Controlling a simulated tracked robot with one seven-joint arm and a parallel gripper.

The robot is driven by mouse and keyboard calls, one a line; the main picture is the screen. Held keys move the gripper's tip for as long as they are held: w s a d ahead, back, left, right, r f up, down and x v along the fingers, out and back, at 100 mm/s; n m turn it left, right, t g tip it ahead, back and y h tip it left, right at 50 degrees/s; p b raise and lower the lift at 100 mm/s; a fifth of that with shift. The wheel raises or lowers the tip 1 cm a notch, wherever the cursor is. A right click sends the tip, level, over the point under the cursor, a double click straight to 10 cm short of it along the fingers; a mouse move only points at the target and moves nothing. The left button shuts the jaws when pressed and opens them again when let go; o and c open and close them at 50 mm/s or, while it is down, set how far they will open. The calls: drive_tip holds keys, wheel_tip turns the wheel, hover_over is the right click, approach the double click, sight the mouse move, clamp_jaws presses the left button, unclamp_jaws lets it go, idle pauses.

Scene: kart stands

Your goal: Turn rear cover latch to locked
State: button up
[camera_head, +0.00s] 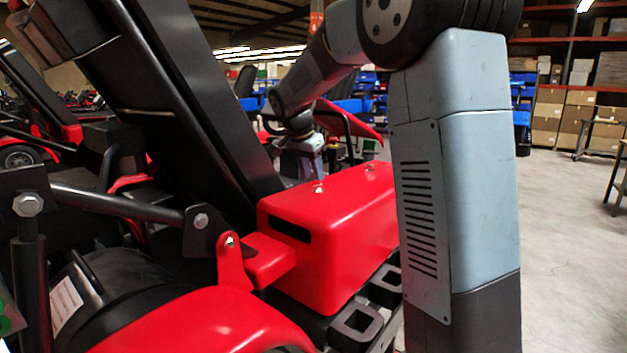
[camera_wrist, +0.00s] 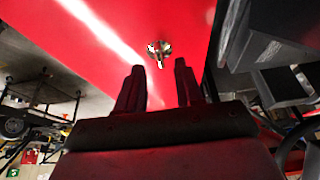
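The red rear cover (camera_head: 335,240) of the kart is a box with a dark slot in its end face. Two small metal latches show on its top, one near latch (camera_head: 318,188) and one farther latch (camera_head: 369,167). In the head view my gripper (camera_head: 302,165) is small, behind the cover's far side. Which latch the wrist view shows, and its turn state, I cannot tell.
A black seat back (camera_head: 185,95) leans close to the cover's left. Black frame brackets (camera_head: 357,322) run along the cover's lower right side. Shelves with boxes (camera_head: 565,115) stand at the back right. The grey floor (camera_head: 570,250) at the right is open.

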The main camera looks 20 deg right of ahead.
drive_tip(key=v, duration=1)
drive_tip(key=s+d+f+n+t+y, duration=0.1)
drive_tip(key=s+d+n, duration=0.15)
drive_tip(key=s, duration=0.65)
drive_tip(key=s+d+f+n+y, duration=0.1)
drive_tip(key=s+n, duration=0.2)
drive_tip(key=s, duration=0.6)
drive_tip(key=s+f+n+t+y, duration=0.1)
drive_tip(key=s+f+n, duration=0.1)
drive_tip(key=s+f, duration=0.2)
drive_tip(key=s+f+n+t, duration=0.1)
drive_tip(key=s+f+n, duration=0.2)
drive_tip(key=s, duration=0.8)
drive_tip(key=shift+s+f+y, duration=0.3)
drive_tip(key=shift+f+y, duration=0.1)
drive_tip(key=shift+f, duration=0.5)
drive_tip(key=shift+a+n, duration=0.15)
drive_tip(key=shift+n, duration=0.1)
